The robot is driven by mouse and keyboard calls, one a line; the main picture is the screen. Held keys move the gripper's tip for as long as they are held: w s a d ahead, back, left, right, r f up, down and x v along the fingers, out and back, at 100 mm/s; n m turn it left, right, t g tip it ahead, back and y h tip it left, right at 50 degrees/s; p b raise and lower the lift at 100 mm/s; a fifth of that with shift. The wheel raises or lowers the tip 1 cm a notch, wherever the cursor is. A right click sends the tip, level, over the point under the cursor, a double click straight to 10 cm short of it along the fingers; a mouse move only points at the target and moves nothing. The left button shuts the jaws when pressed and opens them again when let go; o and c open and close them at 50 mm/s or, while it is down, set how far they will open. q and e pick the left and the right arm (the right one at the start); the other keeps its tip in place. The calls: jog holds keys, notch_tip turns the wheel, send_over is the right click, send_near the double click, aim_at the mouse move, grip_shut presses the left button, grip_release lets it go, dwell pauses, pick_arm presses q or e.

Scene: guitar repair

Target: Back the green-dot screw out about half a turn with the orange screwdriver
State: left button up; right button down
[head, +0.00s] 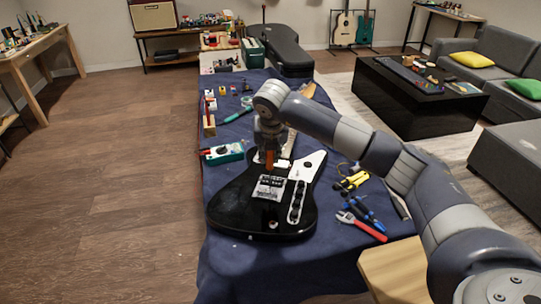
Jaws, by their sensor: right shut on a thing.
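A black electric guitar body (235,205) with a white pickguard lies on the blue-covered workbench (265,275). My right arm reaches in from the right, and my right gripper (269,152) points down over the guitar's upper part. It is shut on the orange screwdriver (270,160), whose orange handle shows upright just below the gripper. The screwdriver's tip is near the metal plate (270,188) on the body; I cannot tell whether it touches a screw. The green-dot screw is too small to make out or hidden. My left gripper is not in view.
Yellow-handled pliers (352,181), blue-handled pliers (365,213) and a red-handled tool (368,230) lie right of the guitar. A teal meter (224,154) lies to its left. A dark case (287,48) stands at the bench's far end. The near bench is clear.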

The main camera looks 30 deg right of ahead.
jog(key=n+y, duration=0.1)
jog(key=n, duration=0.1)
jog(key=n+y+b, duration=0.1)
jog(key=n, duration=0.2)
jog(key=a+n+y, duration=0.1)
jog(key=n, duration=0.2)
jog(key=n+y, duration=0.1)
jog(key=n, duration=0.2)
jog(key=shift+a, duration=0.15)
jog(key=shift+s+a+f+n+g+y, duration=0.15)
jog(key=shift+n+g+y, duration=0.35)
jog(key=shift+n, duration=1.05)
jog(key=shift+s+r+n+g+y, duration=0.15)
jog(key=shift+n+g+y, duration=0.35)
jog(key=shift+n, duration=1.1)
jog(key=shift+s+a+f+n+g+y, duration=0.25)
jog(key=shift+n+g, duration=0.45)
jog(key=shift+n, duration=0.85)
jog(key=shift+w+d+r, duration=0.1)
jog(key=shift+d+r, duration=0.05)
jog(key=shift+r, duration=0.1)
jog(key=shift+r, duration=0.3)
jog(key=shift+w, duration=0.1)
